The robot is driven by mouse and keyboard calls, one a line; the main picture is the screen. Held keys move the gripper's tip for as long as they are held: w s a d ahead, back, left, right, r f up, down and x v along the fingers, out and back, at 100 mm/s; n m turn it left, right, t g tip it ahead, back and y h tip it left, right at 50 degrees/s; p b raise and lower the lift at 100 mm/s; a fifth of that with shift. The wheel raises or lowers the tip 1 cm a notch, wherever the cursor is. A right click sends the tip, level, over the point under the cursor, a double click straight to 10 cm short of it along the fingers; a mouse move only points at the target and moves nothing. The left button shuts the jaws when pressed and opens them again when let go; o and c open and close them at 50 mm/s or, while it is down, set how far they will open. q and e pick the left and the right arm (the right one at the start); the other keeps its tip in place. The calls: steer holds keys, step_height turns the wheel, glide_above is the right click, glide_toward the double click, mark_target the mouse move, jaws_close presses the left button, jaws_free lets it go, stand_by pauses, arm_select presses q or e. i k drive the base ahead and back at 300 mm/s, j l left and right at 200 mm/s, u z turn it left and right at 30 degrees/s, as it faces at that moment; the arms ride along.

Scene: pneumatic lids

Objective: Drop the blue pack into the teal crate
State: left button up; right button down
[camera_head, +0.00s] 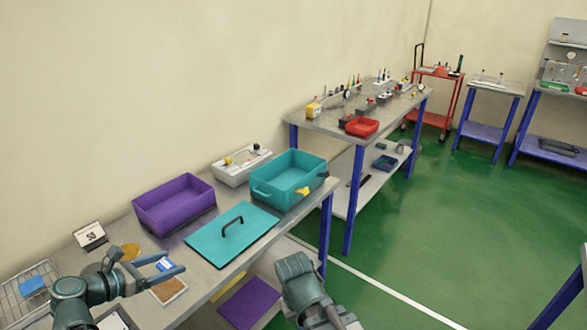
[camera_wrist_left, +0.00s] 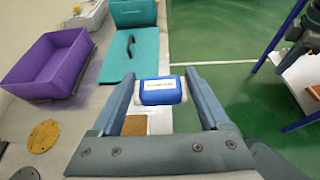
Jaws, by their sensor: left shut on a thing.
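The blue pack (camera_head: 166,265), a small block with a white label, is between the fingers of my left gripper (camera_head: 178,267). In the left wrist view the gripper (camera_wrist_left: 160,92) is shut on the pack (camera_wrist_left: 160,86), with one finger on each side. The open teal crate (camera_head: 262,190) stands farther along the bench, to the right of the gripper and beyond it. Its near part shows at the top of the left wrist view (camera_wrist_left: 134,14). The teal lid (camera_head: 215,243) with a black handle lies flat on the bench between gripper and crate.
An open purple bin (camera_head: 175,205) stands left of the teal lid. A grey-white device (camera_head: 241,165) stands behind the crate. A wire basket (camera_head: 14,297) holds another blue block (camera_head: 33,285). A brown square (camera_head: 169,290) lies near the gripper. Green floor lies right of the bench.

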mark_target(285, 186)
steer(key=i+l, duration=1.7)
steer(key=l, duration=0.15)
steer(key=k+l+z, duration=0.05)
steer(key=l, duration=0.05)
